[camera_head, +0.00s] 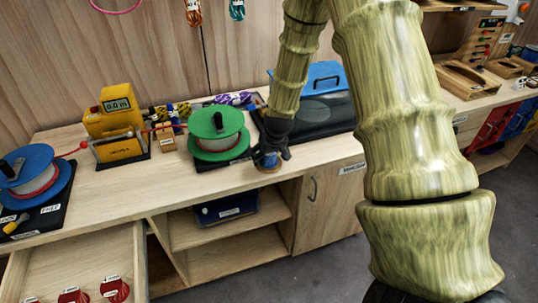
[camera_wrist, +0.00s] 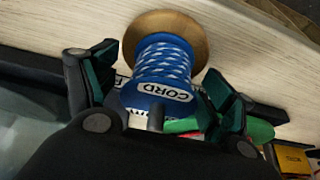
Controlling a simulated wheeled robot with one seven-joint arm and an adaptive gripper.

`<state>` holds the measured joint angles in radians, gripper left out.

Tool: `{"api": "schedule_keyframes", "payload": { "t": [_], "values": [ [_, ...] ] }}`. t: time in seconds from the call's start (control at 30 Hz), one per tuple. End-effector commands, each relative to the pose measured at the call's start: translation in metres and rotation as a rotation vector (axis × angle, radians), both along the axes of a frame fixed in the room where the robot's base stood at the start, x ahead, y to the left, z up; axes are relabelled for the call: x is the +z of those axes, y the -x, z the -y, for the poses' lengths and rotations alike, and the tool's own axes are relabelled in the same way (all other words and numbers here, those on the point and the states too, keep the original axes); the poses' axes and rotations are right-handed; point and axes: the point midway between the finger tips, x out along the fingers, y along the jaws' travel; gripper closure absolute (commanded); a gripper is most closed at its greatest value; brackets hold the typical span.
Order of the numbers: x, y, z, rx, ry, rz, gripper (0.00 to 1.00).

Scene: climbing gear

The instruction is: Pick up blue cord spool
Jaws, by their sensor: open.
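The blue cord spool (camera_wrist: 162,68) has blue and white cord, a CORD label and a wooden end disc. In the wrist view it lies between the two open fingers of my gripper (camera_wrist: 160,90), one finger on each side. I cannot tell whether the fingers touch it. In the head view my gripper (camera_head: 272,150) is low at the front edge of the workbench, with a small part of the spool (camera_head: 268,162) showing beneath it. The rest of the spool is hidden by the gripper there.
A green reel (camera_head: 218,131) stands on the workbench (camera_head: 130,190) just left of my gripper. A black tray with a blue lid (camera_head: 312,75) is behind it to the right. A yellow meter (camera_head: 115,122) and a blue reel (camera_head: 30,172) stand farther left. An open drawer (camera_head: 75,268) juts out.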

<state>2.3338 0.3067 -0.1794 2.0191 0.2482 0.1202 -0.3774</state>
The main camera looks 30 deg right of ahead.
Motion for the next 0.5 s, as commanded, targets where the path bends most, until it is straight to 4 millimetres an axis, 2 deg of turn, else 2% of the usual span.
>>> {"api": "schedule_keyframes", "payload": {
  "t": [0.27, 0.5],
  "values": [
    [-0.0010, -0.0004, 0.0000, 0.000, 0.000, 0.000, 0.19],
    [-0.0010, -0.0003, 0.0000, 0.000, 0.000, 0.000, 0.63]
  ]
}}
